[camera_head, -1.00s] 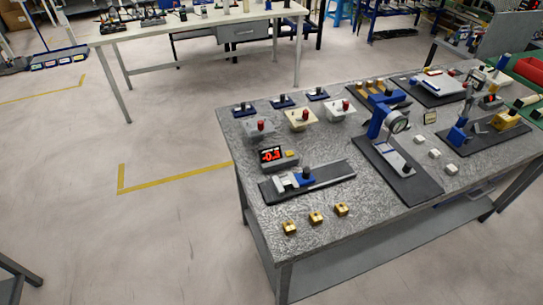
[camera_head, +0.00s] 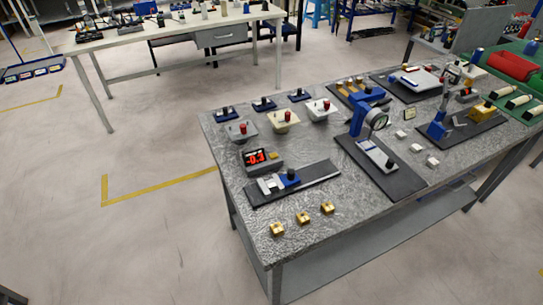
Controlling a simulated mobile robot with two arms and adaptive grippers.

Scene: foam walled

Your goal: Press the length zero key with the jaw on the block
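The length gauge stands at the near left of the grey speckled table (camera_head: 228,172). Its display box (camera_head: 262,166) shows red digits that look like -0.3, but they are small. A small yellow key (camera_head: 276,155) sits on the box, right of the digits. In front lies a dark rail (camera_head: 322,171) with a blue jaw (camera_head: 289,181) topped by a black knob. Pale metal pieces (camera_head: 268,184) sit left of the blue jaw. I cannot tell whether a block is clamped between them. Several brass blocks (camera_head: 303,218) lie near the front edge. Neither gripper is in view.
A dial gauge stand (camera_head: 358,122) on a black plate is right of the rail. Several white blocks (camera_head: 416,148) lie farther right. Another workbench (camera_head: 165,35) is at the back. The floor at left is open.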

